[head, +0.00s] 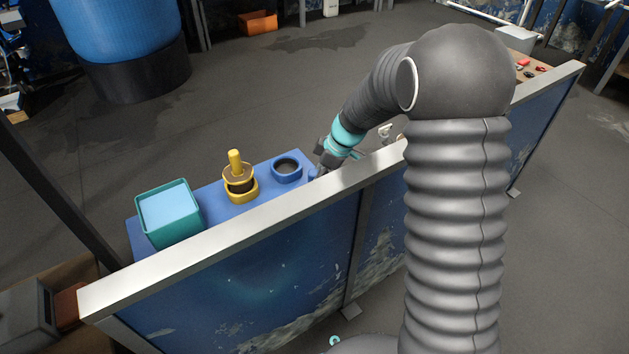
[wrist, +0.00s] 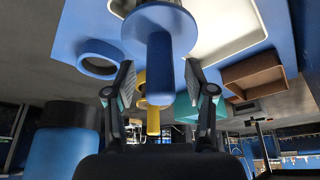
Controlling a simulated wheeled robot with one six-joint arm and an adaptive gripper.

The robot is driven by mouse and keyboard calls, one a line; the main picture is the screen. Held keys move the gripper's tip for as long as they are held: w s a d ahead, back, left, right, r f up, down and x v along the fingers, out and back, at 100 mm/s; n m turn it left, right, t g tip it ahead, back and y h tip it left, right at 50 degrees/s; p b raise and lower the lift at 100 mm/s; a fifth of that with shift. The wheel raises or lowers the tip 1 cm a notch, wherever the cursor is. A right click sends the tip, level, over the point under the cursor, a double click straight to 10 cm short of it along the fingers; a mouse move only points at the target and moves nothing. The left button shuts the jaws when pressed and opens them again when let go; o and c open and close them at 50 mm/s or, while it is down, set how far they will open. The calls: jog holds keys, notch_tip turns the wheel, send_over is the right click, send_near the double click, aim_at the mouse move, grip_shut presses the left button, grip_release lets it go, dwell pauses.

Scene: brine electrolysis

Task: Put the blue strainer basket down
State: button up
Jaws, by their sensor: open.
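The blue strainer basket shows in the wrist view as an upright-seeming handle (wrist: 165,84) on a round flange (wrist: 182,33). My gripper (wrist: 161,78) is open, one finger on each side of the handle, with visible gaps. In the head view my gripper (head: 323,168) is low behind the pale rail, right of the empty blue ring holder (head: 287,167). The basket is mostly hidden there, and what its lower end rests on cannot be seen. The empty ring also shows in the wrist view (wrist: 82,57), apart from the basket.
A yellow strainer basket (head: 236,160) sits in a yellow ring holder (head: 246,195) on the blue board (head: 213,203). A teal container (head: 165,232) of pale blue liquid stands left of it. The pale rail (head: 225,236) runs along the near edge. A pale tray-like surface (wrist: 222,24) borders the basket.

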jog(key=v, duration=0.9)
jog(key=shift+r, duration=0.35)
